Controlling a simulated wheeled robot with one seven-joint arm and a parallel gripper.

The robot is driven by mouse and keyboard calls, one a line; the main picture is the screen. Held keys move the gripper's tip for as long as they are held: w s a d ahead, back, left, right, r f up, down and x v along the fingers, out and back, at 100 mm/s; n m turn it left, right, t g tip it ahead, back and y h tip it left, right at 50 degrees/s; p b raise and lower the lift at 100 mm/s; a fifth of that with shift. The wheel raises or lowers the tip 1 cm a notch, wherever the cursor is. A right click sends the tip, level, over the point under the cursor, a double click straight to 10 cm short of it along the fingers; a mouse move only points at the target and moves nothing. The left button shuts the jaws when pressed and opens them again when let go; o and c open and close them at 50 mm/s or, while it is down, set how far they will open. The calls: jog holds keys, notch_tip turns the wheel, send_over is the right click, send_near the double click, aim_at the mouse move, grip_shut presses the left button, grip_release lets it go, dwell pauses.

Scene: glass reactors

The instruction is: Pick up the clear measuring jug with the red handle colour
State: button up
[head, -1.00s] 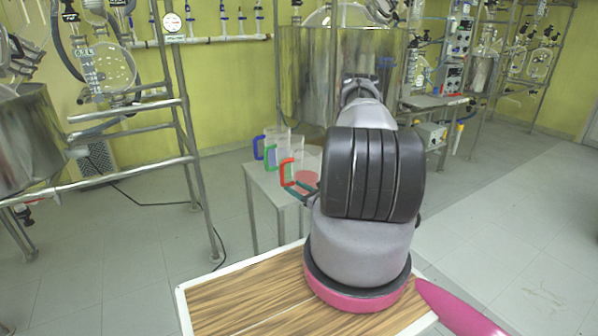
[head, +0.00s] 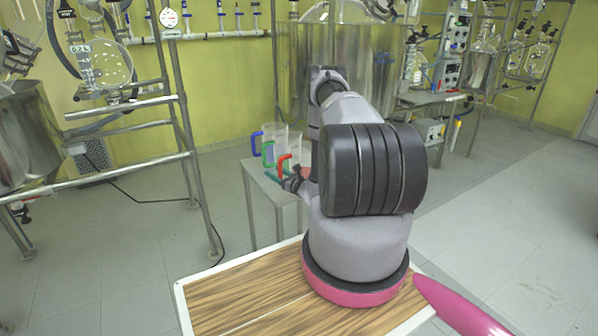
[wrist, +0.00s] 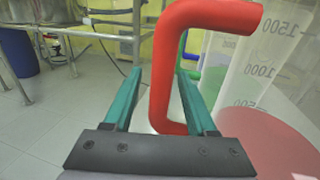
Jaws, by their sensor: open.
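The clear measuring jug with the red handle (wrist: 160,90) fills the right of the wrist view; its clear body (wrist: 275,70) has volume marks and reddish contents or base. In the head view its red handle (head: 284,160) shows, but my arm hides most of the body. My gripper (wrist: 159,75) is open, with one teal finger on each side of the red handle. I cannot tell whether either finger touches it. In the head view my gripper (head: 280,178) is at the handle, low beside the jug.
A jug with a blue handle (head: 257,144) and one with a green handle (head: 268,155) stand behind the red one on a small grey table (head: 262,180). A steel vessel (head: 292,75) stands behind them. A metal frame (head: 185,130) is to the left, with open floor between.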

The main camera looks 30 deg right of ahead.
jog(key=shift+c, duration=0.4)
grip_shut()
dwell(0.9)
